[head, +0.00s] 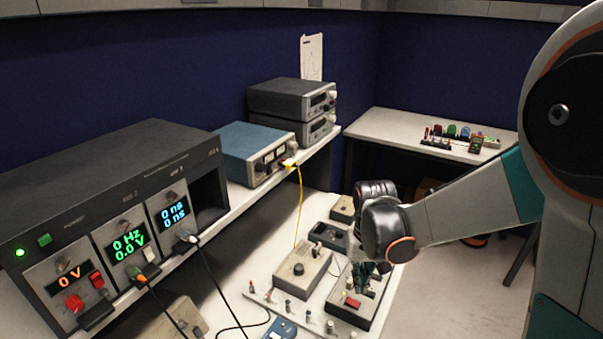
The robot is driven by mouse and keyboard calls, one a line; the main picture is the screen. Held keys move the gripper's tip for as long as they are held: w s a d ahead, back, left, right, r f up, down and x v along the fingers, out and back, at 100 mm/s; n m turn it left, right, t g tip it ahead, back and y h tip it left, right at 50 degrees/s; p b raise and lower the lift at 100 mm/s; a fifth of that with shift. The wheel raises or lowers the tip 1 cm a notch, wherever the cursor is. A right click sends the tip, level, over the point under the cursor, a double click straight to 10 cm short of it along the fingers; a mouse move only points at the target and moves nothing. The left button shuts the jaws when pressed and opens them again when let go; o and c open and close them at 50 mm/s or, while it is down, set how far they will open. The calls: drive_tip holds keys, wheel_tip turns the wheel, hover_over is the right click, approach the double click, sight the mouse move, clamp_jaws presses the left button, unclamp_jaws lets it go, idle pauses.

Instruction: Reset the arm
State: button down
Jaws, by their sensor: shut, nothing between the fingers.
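My arm reaches in from the right of the head view, with its wrist over the right part of the workbench. My gripper (366,278) points down over a grey box with a red button (352,302). Its fingers are dark, small and partly hidden by the wrist, and they look closed with nothing held. I cannot tell whether the fingertips touch the box.
An instrument rack (110,215) with lit displays stands at left. A blue meter (255,150) and stacked grey units (292,108) sit on the shelf. A beige knob box (301,272) and several small posts are near my gripper. A side table (400,130) stands behind.

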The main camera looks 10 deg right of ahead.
drive_tip(key=s+r+t+b, duration=0.2)
drive_tip(key=s+r+t, duration=0.1)
drive_tip(key=s+r, duration=0.2)
drive_tip(key=s+r+n+t+b, duration=0.1)
drive_tip(key=s+r+t, duration=0.3)
drive_tip(key=s, duration=0.6)
drive_tip(key=shift+r+b, duration=0.65)
drive_tip(key=shift+b, duration=0.25)
